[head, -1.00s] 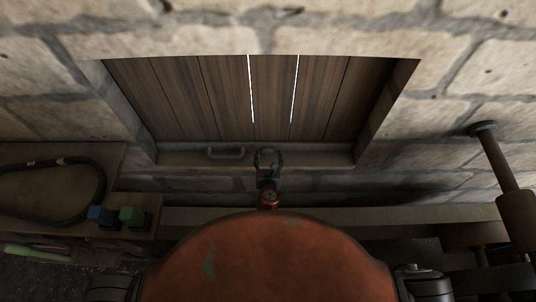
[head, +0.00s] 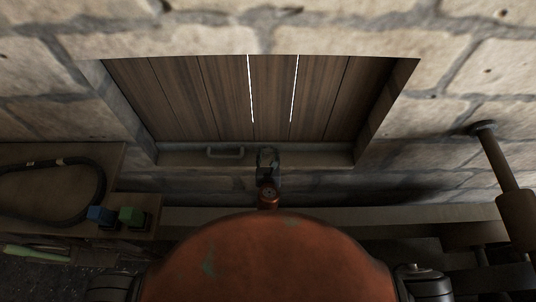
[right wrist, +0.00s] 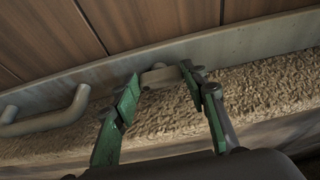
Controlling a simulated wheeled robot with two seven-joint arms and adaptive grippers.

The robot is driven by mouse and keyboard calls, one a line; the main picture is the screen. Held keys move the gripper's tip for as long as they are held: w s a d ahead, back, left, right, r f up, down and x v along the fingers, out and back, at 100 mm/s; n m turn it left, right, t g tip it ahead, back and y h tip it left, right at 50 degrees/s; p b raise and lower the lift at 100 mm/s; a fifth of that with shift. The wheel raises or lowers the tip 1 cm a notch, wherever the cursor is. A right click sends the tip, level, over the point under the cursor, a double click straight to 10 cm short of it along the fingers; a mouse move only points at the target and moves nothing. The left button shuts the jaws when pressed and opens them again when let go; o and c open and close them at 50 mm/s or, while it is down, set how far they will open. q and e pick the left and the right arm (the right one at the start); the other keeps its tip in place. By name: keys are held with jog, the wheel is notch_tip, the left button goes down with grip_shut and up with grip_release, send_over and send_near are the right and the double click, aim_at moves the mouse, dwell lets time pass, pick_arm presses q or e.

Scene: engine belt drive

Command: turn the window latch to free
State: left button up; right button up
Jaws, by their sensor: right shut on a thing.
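The window is a shutter of dark wooden boards (head: 225,100) set in a stone wall, with a pale sill rail below it. The window latch (right wrist: 160,76) is a short pale piece on that rail. In the right wrist view it sits between the green-sided fingers of my right gripper (right wrist: 158,84), which is shut on it. In the head view my right gripper (head: 267,157) is at the rail, below the middle boards, and hides the latch. My left gripper is in neither view.
A fixed pull handle (head: 226,153) is on the rail, left of my right gripper; it also shows in the right wrist view (right wrist: 45,118).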

jog(key=shift+d+m+y, duration=0.2)
jog(key=shift+m+y, duration=0.4)
jog(key=shift+m, duration=0.3)
jog(key=shift+d+f+m+y+b, duration=0.1)
jog(key=shift+f+m+y+b, duration=0.1)
jog(key=shift+m+y+b, duration=0.45)
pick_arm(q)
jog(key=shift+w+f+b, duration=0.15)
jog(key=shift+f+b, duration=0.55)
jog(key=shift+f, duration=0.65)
pick_arm(e)
jog(key=shift+m+y, duration=0.35)
jog(key=shift+m, duration=0.4)
jog(key=shift+d+r, duration=0.1)
jog(key=o, duration=1.1)
jog(key=shift+o, duration=0.2)
